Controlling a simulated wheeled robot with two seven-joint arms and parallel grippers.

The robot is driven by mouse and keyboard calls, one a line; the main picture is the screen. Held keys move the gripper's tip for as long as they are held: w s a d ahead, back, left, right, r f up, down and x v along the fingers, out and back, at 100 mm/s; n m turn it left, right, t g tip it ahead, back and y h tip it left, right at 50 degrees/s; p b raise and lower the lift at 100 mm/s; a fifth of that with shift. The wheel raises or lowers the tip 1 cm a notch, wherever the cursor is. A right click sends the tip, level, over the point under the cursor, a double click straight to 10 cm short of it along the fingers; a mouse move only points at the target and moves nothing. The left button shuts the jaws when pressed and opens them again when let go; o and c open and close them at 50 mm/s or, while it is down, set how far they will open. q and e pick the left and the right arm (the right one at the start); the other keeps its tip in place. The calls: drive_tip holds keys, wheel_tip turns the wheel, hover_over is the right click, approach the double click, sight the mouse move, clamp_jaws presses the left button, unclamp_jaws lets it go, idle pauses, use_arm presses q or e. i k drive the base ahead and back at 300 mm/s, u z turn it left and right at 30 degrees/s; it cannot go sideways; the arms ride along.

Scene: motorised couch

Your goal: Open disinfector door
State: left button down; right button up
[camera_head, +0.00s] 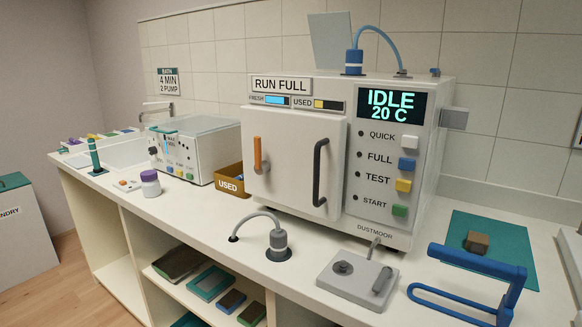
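The disinfector (428,215) is a white box on the counter, with a display reading IDLE 20 C. Its white door (290,165) fills the left part of the front and looks shut. A dark vertical bar handle (320,172) is on the right side of the door. An orange lever (258,155) sits upright at the door's left side. Labelled buttons run down the right panel, with a green one (399,210) beside START. Neither of my grippers is in view.
A grey-capped port with a hose (278,240) and a grey plate (358,280) stand in front of the disinfector. A blue tubular frame (480,262) is at the front right, by a teal mat (505,235). A USED box (232,182) is left of the door.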

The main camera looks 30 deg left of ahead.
sight(304, 152)
drive_tip(key=z, duration=1.25)
drive_tip(key=k, duration=0.5)
drive_tip(key=u, duration=1.65)
